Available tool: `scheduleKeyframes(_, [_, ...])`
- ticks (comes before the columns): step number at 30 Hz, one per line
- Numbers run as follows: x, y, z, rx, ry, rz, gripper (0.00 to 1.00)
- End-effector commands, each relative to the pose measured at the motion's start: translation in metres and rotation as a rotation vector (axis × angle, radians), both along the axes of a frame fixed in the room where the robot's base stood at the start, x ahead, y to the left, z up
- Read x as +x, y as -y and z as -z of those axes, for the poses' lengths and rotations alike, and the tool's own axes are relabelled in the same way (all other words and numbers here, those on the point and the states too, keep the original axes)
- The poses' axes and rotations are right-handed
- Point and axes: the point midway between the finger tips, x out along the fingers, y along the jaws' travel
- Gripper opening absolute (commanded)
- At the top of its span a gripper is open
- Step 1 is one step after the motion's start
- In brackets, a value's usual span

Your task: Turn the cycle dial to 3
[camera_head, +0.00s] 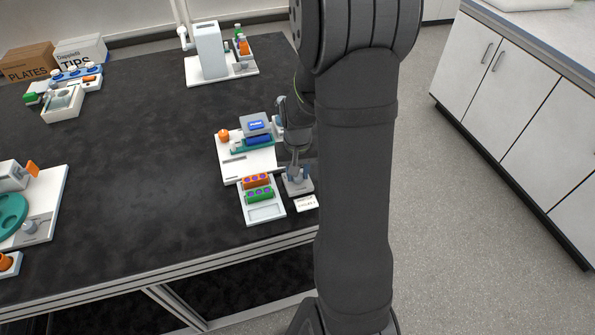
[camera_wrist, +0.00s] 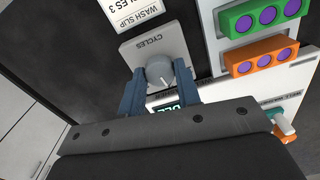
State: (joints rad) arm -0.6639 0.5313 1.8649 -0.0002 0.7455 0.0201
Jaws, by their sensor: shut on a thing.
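The cycle dial (camera_wrist: 160,71) is a grey round knob with a white pointer line, on a light grey box (camera_wrist: 155,47) marked CYCLES in the wrist view. My gripper (camera_wrist: 160,92) has its two blue fingers on either side of the knob and is shut on it. The pointer line runs toward the gripper side; the numbers around the dial cannot be read. A white slip (camera_wrist: 133,10) reading WASH SLIP and CYCLES 3 lies beside the box. In the head view my gripper (camera_head: 297,178) is over the dial's box (camera_head: 300,189) near the table's front edge.
A white tray (camera_head: 264,213) with orange and green racks stands close to the left of the dial box. A white device base (camera_head: 230,163) with a blue display is behind.

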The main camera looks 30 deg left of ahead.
Motion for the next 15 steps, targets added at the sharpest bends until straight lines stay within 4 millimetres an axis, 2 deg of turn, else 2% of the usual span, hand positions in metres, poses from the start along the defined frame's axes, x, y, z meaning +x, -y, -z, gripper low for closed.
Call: scheduleKeyframes(15, [0.0001,0.0,-0.0001,0.0,0.0,0.488,0.07])
